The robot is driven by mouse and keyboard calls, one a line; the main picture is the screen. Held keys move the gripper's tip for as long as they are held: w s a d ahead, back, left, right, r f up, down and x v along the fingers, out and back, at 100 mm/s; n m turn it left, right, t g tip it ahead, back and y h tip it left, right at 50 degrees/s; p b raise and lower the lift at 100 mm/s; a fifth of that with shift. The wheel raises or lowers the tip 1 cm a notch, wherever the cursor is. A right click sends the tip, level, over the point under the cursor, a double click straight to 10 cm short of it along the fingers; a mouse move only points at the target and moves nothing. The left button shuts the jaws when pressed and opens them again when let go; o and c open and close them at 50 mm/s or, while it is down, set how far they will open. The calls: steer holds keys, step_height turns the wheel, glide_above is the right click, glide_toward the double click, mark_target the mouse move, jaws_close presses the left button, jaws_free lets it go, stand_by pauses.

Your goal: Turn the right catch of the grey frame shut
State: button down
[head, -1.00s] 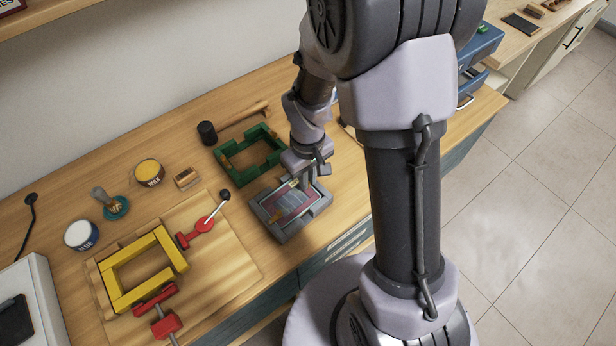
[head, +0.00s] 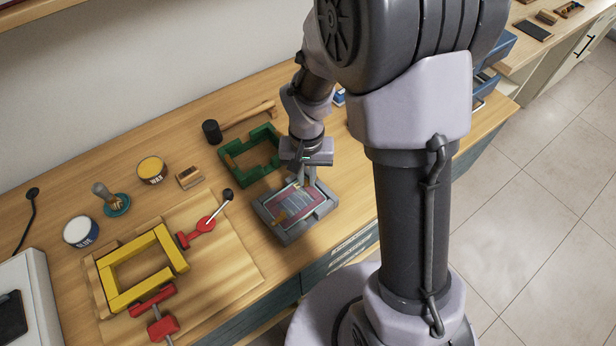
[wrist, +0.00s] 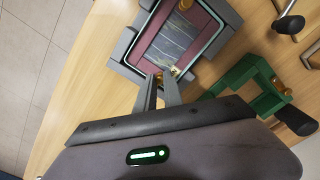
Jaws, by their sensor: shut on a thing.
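The grey frame (head: 312,222) lies flat on the bench with a dark picture in a maroon mat (wrist: 195,28) inside it. My gripper (head: 307,178) is at the frame's far edge, pointing down. In the wrist view, its fingertips (wrist: 166,78) are shut on a small brass catch (wrist: 176,72) at that edge, taken as the right catch; the fingers partly hide it, so I cannot tell its exact angle. The other brass catch (head: 280,216) shows on the opposite side, and it also shows in the wrist view (wrist: 185,4).
A green frame (head: 232,168) lies just behind the grey one, with a mallet (head: 212,132) beyond. A yellow frame (head: 118,298) with red clamps (head: 205,223) is to the left. Tins and a brush stand further left. The bench's front edge is close to the grey frame.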

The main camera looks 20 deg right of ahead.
mark_target(307, 181)
stand_by(0.4)
steer(key=shift+w, duration=0.1)
steer(key=c, duration=1.5)
jaws_free()
steer(key=shift+o, duration=0.2)
step_height(307, 181, up, 17)
steer(key=p, duration=0.6)
steer(key=shift+r, duration=0.2)
steer(key=s+a+r+t+y+b, duration=0.1)
steer(key=s+t+b, duration=0.2)
steer(key=s, duration=0.4)
steer(key=s+a+r+t+y+b, duration=0.1)
steer(key=s+r+t+b, duration=0.1)
steer(key=s+b, duration=0.3)
steer(key=s, duration=0.3)
steer(key=shift+a+r+m+t, duration=0.3)
steer(key=shift+a+t, duration=0.05)
steer(key=shift+t, duration=0.05)
